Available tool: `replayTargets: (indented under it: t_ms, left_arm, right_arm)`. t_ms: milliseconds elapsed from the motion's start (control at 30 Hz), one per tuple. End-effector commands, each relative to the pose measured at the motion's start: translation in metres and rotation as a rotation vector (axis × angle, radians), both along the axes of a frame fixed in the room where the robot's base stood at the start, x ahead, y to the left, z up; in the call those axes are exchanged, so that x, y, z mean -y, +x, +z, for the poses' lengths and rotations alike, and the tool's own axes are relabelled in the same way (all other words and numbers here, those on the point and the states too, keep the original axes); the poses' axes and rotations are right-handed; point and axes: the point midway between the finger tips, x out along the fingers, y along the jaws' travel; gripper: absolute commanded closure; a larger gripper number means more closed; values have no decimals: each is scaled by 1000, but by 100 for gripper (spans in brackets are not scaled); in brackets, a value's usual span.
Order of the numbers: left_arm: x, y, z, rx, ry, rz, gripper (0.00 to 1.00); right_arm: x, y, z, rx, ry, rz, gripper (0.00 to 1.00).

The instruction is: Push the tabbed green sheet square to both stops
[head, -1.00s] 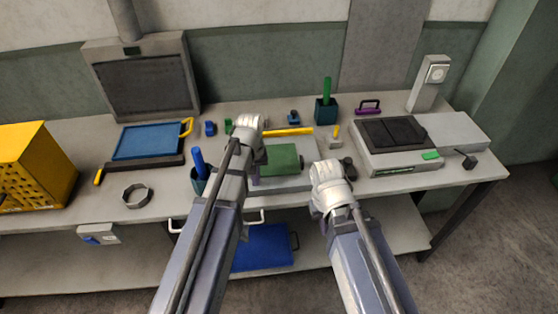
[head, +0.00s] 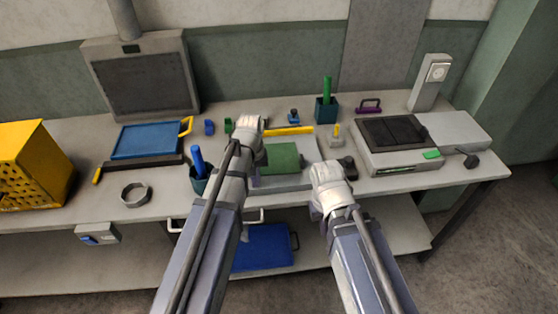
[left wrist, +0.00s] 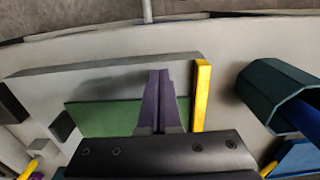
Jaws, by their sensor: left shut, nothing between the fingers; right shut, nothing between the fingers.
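The green sheet (head: 284,157) lies on a light grey plate (head: 314,154) in the middle of the bench. In the left wrist view the sheet (left wrist: 105,118) is partly covered by my fingers. A long yellow bar (head: 289,131) runs along the plate's back edge; a short yellow bar (left wrist: 201,95) stands at its side, close to the sheet's edge. I cannot tell whether they touch. My left gripper's purple fingers (left wrist: 160,78) are shut and empty, reaching across the sheet's near edge. The tab is not clearly visible. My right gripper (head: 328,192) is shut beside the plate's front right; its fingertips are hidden.
A dark cup with a blue pen (head: 198,170) stands left of my left arm. A boxy device (head: 394,147) is to the right. A green-pen cup (head: 326,108) and small blocks stand behind. A grey ring (head: 136,195) lies at the front left.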

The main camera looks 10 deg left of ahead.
Motion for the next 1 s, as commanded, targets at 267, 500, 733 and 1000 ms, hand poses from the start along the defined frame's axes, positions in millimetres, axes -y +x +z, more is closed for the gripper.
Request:
replayTargets:
  t_ms: [267, 500, 733, 1000]
  left_arm:
    - [0, 0, 1, 0, 0, 0, 100]
    - [0, 0, 1, 0, 0, 0, 100]
    - [-1, 4, 1, 0, 0, 0, 100]
    - [-3, 13, 1, 0, 0, 0, 100]
  right_arm:
    - [0, 0, 1, 0, 0, 0, 100]
    - [0, 0, 1, 0, 0, 0, 100]
    - [0, 0, 1, 0, 0, 0, 100]
    - [0, 0, 1, 0, 0, 0, 100]
